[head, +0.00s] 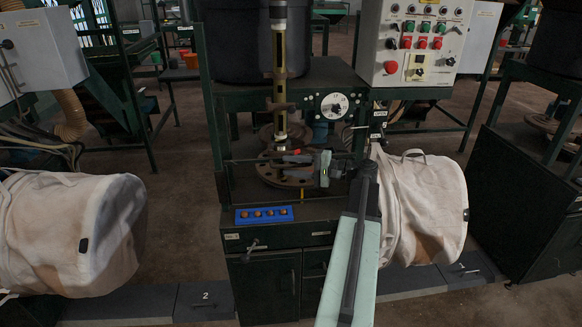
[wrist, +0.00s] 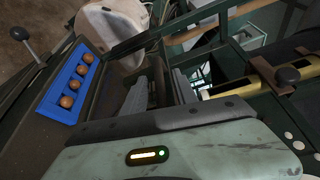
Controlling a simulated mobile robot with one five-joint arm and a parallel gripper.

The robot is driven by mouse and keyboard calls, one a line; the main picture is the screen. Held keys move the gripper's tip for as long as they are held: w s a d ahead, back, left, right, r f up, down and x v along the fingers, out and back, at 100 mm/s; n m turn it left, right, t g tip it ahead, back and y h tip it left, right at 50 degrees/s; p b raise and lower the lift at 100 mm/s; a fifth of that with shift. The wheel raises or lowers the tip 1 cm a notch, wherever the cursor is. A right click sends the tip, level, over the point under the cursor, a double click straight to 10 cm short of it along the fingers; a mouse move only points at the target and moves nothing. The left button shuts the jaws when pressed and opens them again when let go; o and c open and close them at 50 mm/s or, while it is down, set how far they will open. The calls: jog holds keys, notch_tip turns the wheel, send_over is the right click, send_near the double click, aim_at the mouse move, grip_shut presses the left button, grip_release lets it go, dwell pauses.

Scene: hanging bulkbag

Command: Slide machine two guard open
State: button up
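In the head view the middle machine has a green frame (head: 209,110), a dark drum and an upright yellow-edged tube (head: 279,62) with a crosspiece. A thin dark frame (head: 229,186) stands at its front; I cannot tell whether this is the guard, nor its position. My gripper (head: 288,163) is in front of the machine, pointing left, its fingers apart and nothing seen between them. In the wrist view my gripper (wrist: 167,80) also shows two separate fingers. A black knob (wrist: 288,75) sits beside the yellow tube at the right, apart from the fingers.
A blue tray (head: 264,215) with several brown balls sits at the machine's front left. A pale bulk bag (head: 425,205) hangs right, close to my arm; another (head: 70,235) hangs left. A control box (head: 415,45) is upper right. A floor plate (head: 205,298) reads 2.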

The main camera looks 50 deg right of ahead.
grip_shut()
dwell(1.3)
